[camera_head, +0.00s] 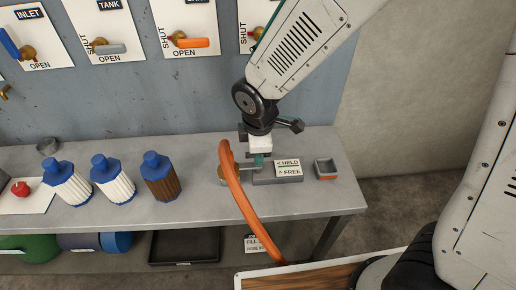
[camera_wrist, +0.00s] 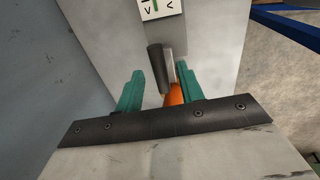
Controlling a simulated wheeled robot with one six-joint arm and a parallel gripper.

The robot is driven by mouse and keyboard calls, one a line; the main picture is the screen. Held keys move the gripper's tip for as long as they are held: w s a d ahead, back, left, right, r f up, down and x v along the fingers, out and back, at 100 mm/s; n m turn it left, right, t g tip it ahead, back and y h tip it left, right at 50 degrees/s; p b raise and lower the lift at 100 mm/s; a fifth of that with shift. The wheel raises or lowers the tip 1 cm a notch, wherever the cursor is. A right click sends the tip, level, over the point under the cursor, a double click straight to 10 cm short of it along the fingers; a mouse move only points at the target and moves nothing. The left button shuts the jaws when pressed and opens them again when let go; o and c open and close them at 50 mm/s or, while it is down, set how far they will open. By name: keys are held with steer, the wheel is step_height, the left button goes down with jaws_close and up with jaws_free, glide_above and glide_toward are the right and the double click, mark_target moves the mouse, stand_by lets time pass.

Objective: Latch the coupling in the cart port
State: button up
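An orange hose (camera_head: 240,200) arches from the bench down past its front edge toward a wood-topped surface. Its brass-coloured end (camera_head: 229,176) sits at the bench beside a grey block (camera_head: 264,180) labelled HELD and FREE. My gripper (camera_head: 260,160) points down just above that block. In the wrist view my gripper (camera_wrist: 160,72) has its teal fingers apart. A dark grey handle-like piece (camera_wrist: 156,68) shows between them, with a gap visible on each side. Part of the orange hose (camera_wrist: 175,95) shows below it. I cannot make out the cart port.
White bottles (camera_head: 112,180) and a brown bottle (camera_head: 160,180) with blue caps stand left on the bench. A small grey box (camera_head: 325,168) is at the right. Valve panels (camera_head: 185,30) hang behind. A wood-topped surface with a pale edge (camera_head: 310,262) lies in front, below the bench.

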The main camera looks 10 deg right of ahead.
step_height(320, 180, up, 7)
steer(key=s, duration=0.1)
steer(key=shift+s+r, duration=0.2)
